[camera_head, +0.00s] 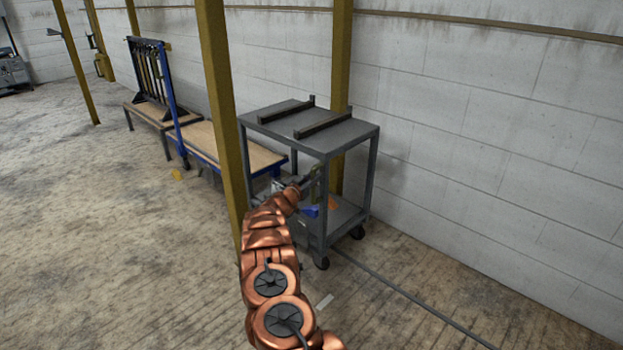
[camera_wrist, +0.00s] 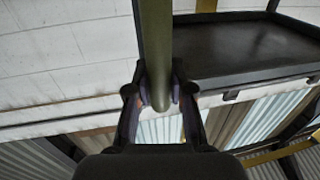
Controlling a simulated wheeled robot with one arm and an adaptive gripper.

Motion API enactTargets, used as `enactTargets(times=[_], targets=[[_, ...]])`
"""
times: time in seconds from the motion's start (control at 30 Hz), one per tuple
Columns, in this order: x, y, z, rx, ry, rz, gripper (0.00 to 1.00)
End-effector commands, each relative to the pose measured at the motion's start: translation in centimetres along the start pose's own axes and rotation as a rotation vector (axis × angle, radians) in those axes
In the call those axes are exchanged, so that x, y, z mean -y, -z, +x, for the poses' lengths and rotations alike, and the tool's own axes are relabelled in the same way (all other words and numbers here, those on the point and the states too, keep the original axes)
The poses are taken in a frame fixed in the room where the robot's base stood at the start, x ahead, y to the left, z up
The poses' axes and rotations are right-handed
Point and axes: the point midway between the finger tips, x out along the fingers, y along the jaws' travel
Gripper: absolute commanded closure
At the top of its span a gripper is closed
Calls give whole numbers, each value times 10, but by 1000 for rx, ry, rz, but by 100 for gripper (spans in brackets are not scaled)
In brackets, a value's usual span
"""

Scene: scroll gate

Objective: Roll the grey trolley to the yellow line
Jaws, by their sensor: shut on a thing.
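The grey trolley (camera_head: 352,131) stands near the wall, with a flat top, a lower shelf and dark wheels. My gripper (camera_head: 312,182) is at the trolley's near side, below the top. In the wrist view my gripper (camera_wrist: 161,95) is shut on an olive-grey bar (camera_wrist: 156,40) with a rounded end. How the bar joins the trolley is hidden. A dark tray-like surface, apparently part of the trolley (camera_wrist: 245,52), shows to the right of the bar. I see no yellow line on the floor in either view.
Yellow posts stand close to the trolley, one in front at left (camera_head: 220,90) and one behind (camera_head: 341,50). A blue-framed wooden cart (camera_head: 255,157) is farther left. A thin dark strip (camera_head: 410,296) runs along the floor to the lower right.

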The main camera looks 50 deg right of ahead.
Motion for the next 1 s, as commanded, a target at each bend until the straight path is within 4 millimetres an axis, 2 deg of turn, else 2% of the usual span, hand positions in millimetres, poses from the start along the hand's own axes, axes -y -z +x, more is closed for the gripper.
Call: enactTargets(times=[0.03, 0.27, 0.3, 0.53, 1.0], targets=[[6, 3, -1, -3, 14, 1, 100], [7, 4, -1, -3, 17, 1, 100], [8, 4, -1, -3, 18, 1, 76], [7, 3, -2, -2, 16, 0, 52], [5, 3, -7, -2, 10, 1, 52]])
